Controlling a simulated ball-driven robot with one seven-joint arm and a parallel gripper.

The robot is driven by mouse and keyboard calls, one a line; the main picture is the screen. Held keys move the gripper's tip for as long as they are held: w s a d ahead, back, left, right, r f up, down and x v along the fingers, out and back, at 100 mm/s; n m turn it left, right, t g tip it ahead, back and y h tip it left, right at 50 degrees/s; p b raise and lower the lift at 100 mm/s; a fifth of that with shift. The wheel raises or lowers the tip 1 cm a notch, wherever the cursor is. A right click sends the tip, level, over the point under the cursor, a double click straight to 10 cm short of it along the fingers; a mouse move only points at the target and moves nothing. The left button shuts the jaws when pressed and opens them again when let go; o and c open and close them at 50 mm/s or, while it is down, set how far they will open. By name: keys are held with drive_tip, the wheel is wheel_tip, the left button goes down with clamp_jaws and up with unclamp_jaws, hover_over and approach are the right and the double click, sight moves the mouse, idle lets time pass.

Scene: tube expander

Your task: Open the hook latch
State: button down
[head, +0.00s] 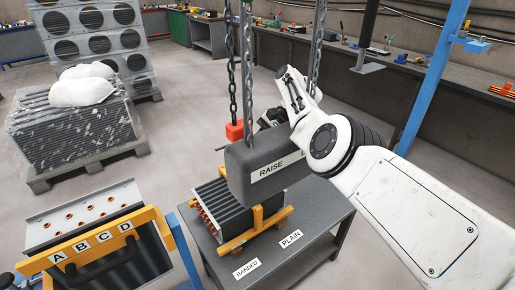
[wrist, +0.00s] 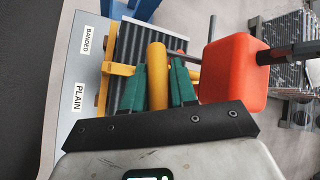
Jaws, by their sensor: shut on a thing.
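In the wrist view, my gripper's green fingers (wrist: 157,88) stand on either side of a thick yellow rounded bar (wrist: 157,62), shut on it. Whether this bar is the hook latch or another part of the fixture, I cannot tell. A yellow frame (head: 257,218) holds a dark finned core (head: 221,200) with copper tube ends on the grey table. A red block (wrist: 232,70) is close to the right of my fingers; in the head view it hangs on a chain (head: 234,131). In the head view the grey RAISE box hides my fingertips and their contact.
The grey RAISE box (head: 262,165) hangs on chains in front of the fixture. The grey table (head: 275,255) bears BANDED and PLAIN labels. A yellow rack lettered A to D (head: 92,240) stands at left, and a blue post (head: 432,80) at right.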

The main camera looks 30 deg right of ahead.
drive_tip(key=c, duration=1)
unclamp_jaws()
drive_tip(key=shift+b+v, duration=1.7)
drive_tip(key=shift+v, duration=3.65)
